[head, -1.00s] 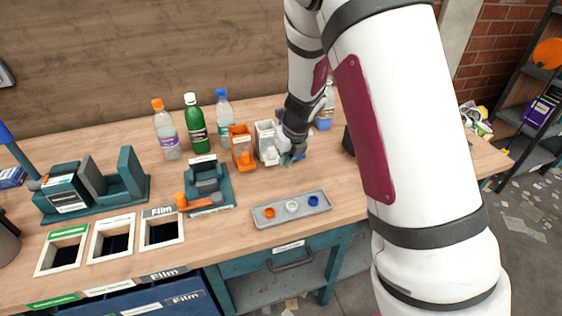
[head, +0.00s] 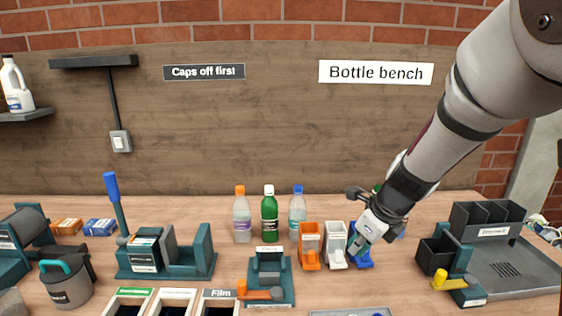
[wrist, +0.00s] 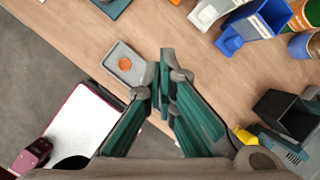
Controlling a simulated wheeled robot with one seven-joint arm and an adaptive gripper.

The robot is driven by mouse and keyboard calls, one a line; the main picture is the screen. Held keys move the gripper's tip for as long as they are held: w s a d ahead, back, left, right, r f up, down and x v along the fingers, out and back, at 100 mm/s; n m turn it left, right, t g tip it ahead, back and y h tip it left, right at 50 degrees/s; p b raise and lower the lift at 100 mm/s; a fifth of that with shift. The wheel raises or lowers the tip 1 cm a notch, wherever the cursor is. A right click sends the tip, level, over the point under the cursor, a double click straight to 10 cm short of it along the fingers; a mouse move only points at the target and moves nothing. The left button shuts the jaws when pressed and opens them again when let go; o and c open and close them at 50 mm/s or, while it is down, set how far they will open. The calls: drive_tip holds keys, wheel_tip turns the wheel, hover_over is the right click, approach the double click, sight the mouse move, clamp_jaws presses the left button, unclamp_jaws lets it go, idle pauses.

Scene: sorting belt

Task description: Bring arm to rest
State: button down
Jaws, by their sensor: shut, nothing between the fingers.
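My gripper (head: 358,246) is at the lower end of my arm, over the right part of the bench, in front of the blue bin (head: 361,258) in the head view. In the wrist view my gripper (wrist: 168,62) has its green fingers together at the tips, with nothing held. The tips show over bare wood beside the small grey cap tray (wrist: 112,72). One orange cap (wrist: 125,64) shows in the tray; the fingers may hide other parts of it. My arm reaches down from the upper right.
An orange bin (head: 311,247) and a white bin (head: 336,248) stand left of the blue one. A dark compartment rack (head: 487,219) and a yellow-handled device (head: 455,283) are at right. A green fixture (head: 268,278) stands front centre.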

drive_tip(key=s+a+r+n, duration=0.2)
drive_tip(key=s+r+n, duration=0.8)
drive_tip(key=s+n, duration=0.45)
drive_tip(key=s+d+r+n+h, duration=0.1)
drive_tip(key=s+n, duration=0.5)
drive_tip(key=s+d+r+n+h, duration=0.1)
drive_tip(key=s+n, duration=0.5)
drive_tip(key=n, duration=0.1)
drive_tip(key=shift+s+d+r+t, duration=0.2)
drive_tip(key=shift+d+r+t, duration=0.05)
drive_tip(key=shift+d+t, duration=0.1)
drive_tip(key=c, duration=2.3)
unclamp_jaws()
